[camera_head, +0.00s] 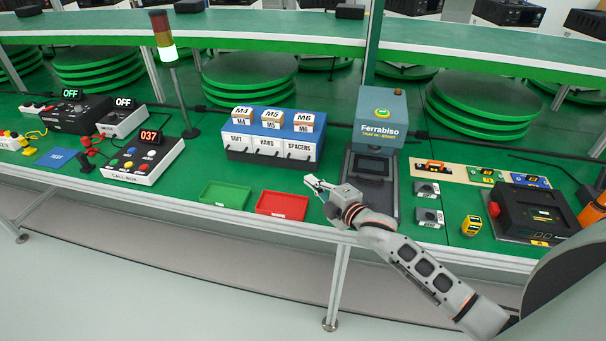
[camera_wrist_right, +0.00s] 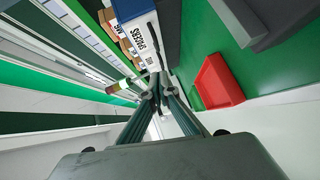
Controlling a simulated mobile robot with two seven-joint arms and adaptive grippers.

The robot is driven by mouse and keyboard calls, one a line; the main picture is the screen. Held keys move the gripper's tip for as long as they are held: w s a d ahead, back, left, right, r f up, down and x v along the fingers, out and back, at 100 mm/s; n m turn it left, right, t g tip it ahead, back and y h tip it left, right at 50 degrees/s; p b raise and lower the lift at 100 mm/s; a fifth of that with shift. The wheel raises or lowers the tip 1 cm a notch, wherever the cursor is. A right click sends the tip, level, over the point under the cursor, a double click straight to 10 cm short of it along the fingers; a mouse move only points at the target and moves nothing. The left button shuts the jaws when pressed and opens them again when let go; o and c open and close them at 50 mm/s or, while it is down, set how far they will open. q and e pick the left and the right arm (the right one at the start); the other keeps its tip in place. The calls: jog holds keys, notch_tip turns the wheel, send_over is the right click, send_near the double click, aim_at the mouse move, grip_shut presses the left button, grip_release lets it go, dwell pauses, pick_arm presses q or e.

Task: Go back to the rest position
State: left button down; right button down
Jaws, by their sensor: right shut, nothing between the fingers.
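My right gripper (camera_head: 316,186) is in the head view, in front of the screwdriving station (camera_head: 380,125) marked Ferrabiso and just right of the red tray (camera_head: 282,204). Its arm comes in from the lower right. In the right wrist view the fingers of the right gripper (camera_wrist_right: 158,88) are together at their tips, with nothing between them. The red tray (camera_wrist_right: 216,82) shows there to the right of the fingers. My left gripper is not in the head view.
A green tray (camera_head: 225,195) lies left of the red one. Behind stands a blue drawer box (camera_head: 268,130) with M4, M5 and M6 boxes on top. A signal tower (camera_head: 165,50), a call box (camera_head: 143,160) and a black device (camera_head: 538,212) also stand on the green bench.

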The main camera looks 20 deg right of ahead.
jog(key=s+a+f+m+g, duration=0.1)
jog(key=s+f+m, duration=0.3)
jog(key=s, duration=0.6)
jog(key=s+a+f+m+g, duration=0.2)
jog(key=s+f+m, duration=0.3)
jog(key=s, duration=0.5)
jog(key=s+a+f+m+g, duration=0.2)
jog(key=s+a+f+m, duration=0.2)
jog(key=s+f, duration=0.4)
jog(key=shift+s+f+m+h, duration=0.25)
jog(key=shift+s+m+h, duration=0.15)
jog(key=shift+s+m, duration=0.5)
jog(key=shift+s+a, duration=0.1)
jog(key=shift+s, duration=0.15)
